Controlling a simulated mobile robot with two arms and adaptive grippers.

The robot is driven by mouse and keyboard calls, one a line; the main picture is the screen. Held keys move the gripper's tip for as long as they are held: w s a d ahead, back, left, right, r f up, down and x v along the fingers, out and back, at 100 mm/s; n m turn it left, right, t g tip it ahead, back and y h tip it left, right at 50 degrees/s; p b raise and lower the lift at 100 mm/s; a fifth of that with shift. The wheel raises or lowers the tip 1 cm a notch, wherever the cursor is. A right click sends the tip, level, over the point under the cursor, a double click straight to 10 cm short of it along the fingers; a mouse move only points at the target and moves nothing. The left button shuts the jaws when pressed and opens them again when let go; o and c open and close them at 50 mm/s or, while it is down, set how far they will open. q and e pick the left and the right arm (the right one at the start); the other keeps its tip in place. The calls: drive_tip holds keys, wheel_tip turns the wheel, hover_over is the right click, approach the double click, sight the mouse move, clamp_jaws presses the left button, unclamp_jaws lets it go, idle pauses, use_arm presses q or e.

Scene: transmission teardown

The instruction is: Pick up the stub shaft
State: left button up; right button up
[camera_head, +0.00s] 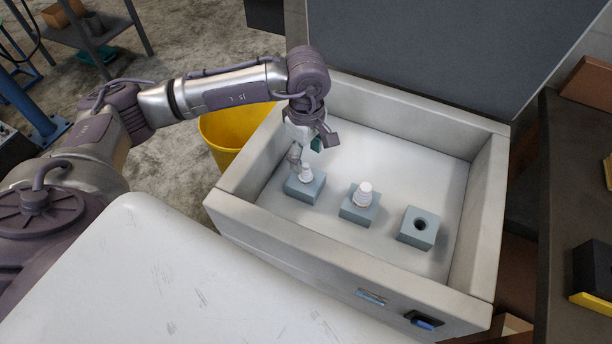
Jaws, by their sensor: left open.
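Two white stepped shaft parts stand upright in grey-blue blocks inside a white bin. One is the left shaft (306,174) in the left block (303,190). The other is the middle shaft (363,193) in the middle block (358,211). I cannot tell from their looks which is the stub shaft. My left gripper (309,155) points down just above the left shaft, open, with one finger close by its left side. Whether it touches the shaft cannot be told. My right gripper is not in view.
The right block (418,228) has an empty round hole. The bin's raised walls (345,255) surround the blocks. A yellow bucket (228,135) stands left of the bin, a white worktop (170,280) in front, and a dark shelf (575,200) at right. The bin floor behind the blocks is clear.

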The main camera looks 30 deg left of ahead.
sight(306, 165)
use_arm(q)
drive_tip(key=f, duration=0.5)
drive_tip(key=shift+s+d+f+p, duration=0.1)
drive_tip(key=shift+s+f+p, duration=0.15)
drive_tip(key=shift+f+p, duration=0.1)
drive_tip(key=shift+r, duration=0.1)
drive_tip(key=shift+c, duration=0.2)
clamp_jaws()
